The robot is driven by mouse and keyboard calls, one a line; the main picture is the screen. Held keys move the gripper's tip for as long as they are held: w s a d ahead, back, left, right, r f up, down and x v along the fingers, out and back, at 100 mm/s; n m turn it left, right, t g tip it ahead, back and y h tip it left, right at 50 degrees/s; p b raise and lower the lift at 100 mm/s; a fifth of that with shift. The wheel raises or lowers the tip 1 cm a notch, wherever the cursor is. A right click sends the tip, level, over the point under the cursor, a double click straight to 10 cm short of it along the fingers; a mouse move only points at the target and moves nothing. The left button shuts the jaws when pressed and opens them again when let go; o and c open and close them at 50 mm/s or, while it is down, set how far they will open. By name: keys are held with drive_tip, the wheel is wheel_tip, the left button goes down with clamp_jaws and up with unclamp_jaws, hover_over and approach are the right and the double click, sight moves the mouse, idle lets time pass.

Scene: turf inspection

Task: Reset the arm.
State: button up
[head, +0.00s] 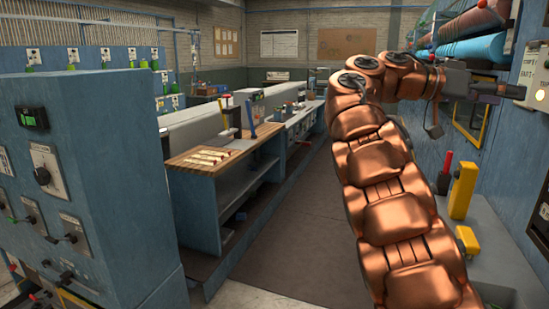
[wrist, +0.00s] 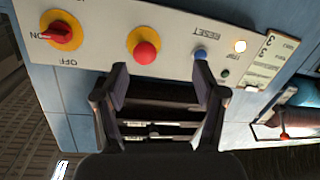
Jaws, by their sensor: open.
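My copper-coloured arm reaches up and to the right in the head view. My gripper (head: 497,88) is at its end, close to a pale control panel (head: 530,78) on the right wall. In the wrist view my gripper (wrist: 162,75) is open, with nothing between its fingers. Beyond the fingertips the panel (wrist: 100,35) appears upside down. It carries a red rotary switch on yellow (wrist: 61,31) marked ON and OFF, a red button on yellow (wrist: 144,48), a blue button (wrist: 200,53) near the word RESET, and a lit lamp (wrist: 239,46). I cannot tell whether the fingers touch the panel.
In the head view a blue cabinet (head: 90,170) with knobs stands at left. A workbench (head: 215,160) runs along the middle. A yellow post (head: 463,190) stands low at right, below my gripper. The aisle floor (head: 305,215) between bench and arm is clear.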

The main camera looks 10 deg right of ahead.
drive_tip(key=s+a+f+n+t+y, duration=0.2)
drive_tip(key=s+a+f+n, duration=0.15)
drive_tip(key=f, duration=0.45)
drive_tip(key=s+a+f+n+t+y, duration=0.1)
drive_tip(key=s+a+f+n+y, duration=0.15)
drive_tip(key=a+f+n, duration=0.4)
drive_tip(key=s+a+f+n+t+y, duration=0.2)
drive_tip(key=f, duration=0.8)
drive_tip(key=s+a+f+n+y, duration=0.4)
drive_tip(key=s+a+f, duration=0.3)
drive_tip(key=a+f, duration=0.3)
drive_tip(key=s+a+f+n+y, duration=0.4)
drive_tip(key=s+a+f, duration=0.3)
drive_tip(key=a, duration=0.7)
wheel_tip(320, 180, down, 3)
drive_tip(key=shift+s+a+r+t, duration=0.15)
drive_tip(key=shift+s+a+t, duration=0.15)
drive_tip(key=shift+s+t, duration=0.1)
